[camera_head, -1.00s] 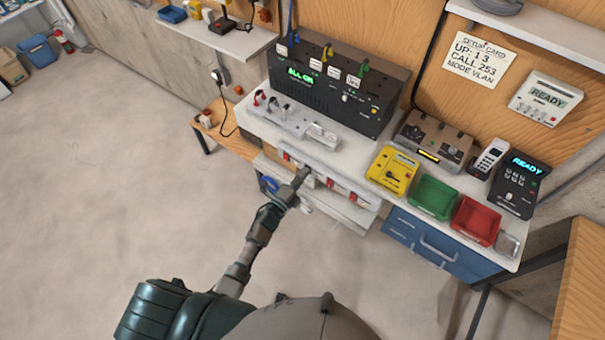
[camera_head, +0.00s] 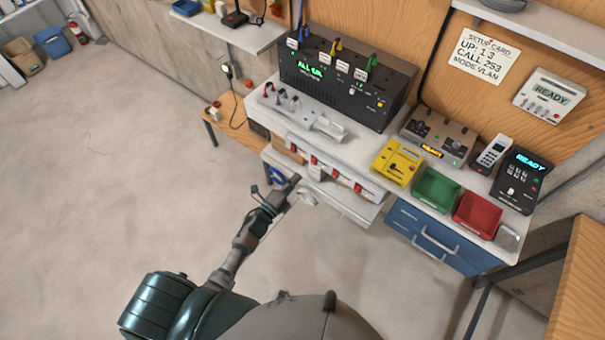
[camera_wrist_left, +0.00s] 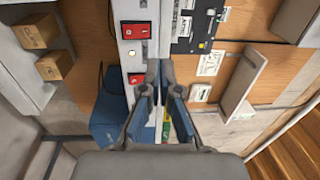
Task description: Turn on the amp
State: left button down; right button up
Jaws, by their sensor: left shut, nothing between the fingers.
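No label that I can read names the amp. A grey-brown unit with knobs (camera_head: 437,138) stands on the bench and shows orange lit text that seems to read READY. A white strip with several red rocker switches (camera_head: 315,161) runs below the bench's front edge. Two red switches (camera_wrist_left: 137,30) show large in the left wrist view. My left gripper (camera_head: 295,181) is shut and empty, in front of and just below the strip, apart from it as far as I can tell. Its closed fingers (camera_wrist_left: 159,68) show beside the lower red switch. My right gripper is not in view.
A black box with a green display (camera_head: 345,78) stands at the back of the bench. A yellow box (camera_head: 397,163), a green bin (camera_head: 437,190), a red bin (camera_head: 478,215) and a black keypad unit (camera_head: 519,180) are to the right. The floor at left is clear.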

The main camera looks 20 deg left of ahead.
pick_arm(q)
jog(key=s, duration=0.1)
jog(key=s+a, duration=0.1)
jog(key=s, duration=0.2)
jog(key=shift+s+a+r, duration=0.2)
jog(key=shift+a+r, duration=0.2)
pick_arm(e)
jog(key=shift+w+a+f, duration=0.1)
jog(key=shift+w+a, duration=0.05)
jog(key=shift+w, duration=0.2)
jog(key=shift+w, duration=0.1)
